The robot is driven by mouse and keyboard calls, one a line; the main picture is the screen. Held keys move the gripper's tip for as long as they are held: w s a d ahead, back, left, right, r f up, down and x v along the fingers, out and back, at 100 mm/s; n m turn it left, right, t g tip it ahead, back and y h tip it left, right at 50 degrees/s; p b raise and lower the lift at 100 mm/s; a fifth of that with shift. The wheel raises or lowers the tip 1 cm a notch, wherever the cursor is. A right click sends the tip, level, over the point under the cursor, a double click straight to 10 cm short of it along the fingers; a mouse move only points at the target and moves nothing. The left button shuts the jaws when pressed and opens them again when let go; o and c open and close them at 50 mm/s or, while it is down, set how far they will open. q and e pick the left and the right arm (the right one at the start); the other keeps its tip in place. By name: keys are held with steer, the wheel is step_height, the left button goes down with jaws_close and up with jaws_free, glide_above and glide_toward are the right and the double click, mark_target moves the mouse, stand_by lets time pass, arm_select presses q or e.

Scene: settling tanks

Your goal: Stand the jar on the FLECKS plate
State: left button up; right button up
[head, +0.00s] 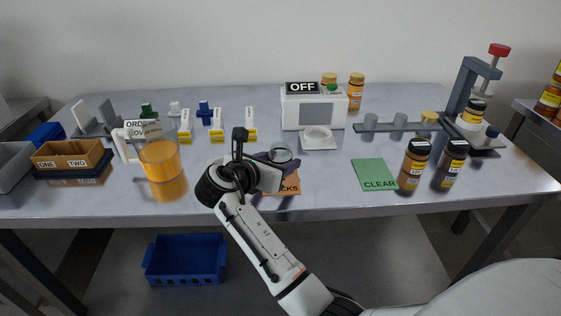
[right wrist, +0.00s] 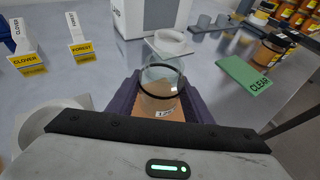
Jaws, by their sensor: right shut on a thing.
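A clear glass jar (head: 280,152) is between the fingers of my right gripper (head: 270,162) at the front middle of the table. In the right wrist view the jar (right wrist: 161,78) looks upright and has a dark band around it, with the purple-grey fingers (right wrist: 158,103) on both sides. The orange FLECKS plate (head: 289,187) lies under the jar and gripper, and only the end of its lettering shows. The orange plate also shows below the jar in the right wrist view. I cannot tell whether the jar touches it. My left gripper is out of view.
A green CLEAR plate (head: 373,172) lies to the right, with dark-labelled brown bottles (head: 413,163) beside it. A white OFF box (head: 314,108) and a white round dish (head: 317,138) stand behind. A tall beaker of orange liquid (head: 161,165) stands left.

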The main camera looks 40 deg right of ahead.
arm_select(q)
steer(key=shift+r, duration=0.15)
arm_select(e)
steer(key=o, duration=1.2)
steer(key=shift+f, duration=0.1)
steer(key=shift+o, duration=0.2)
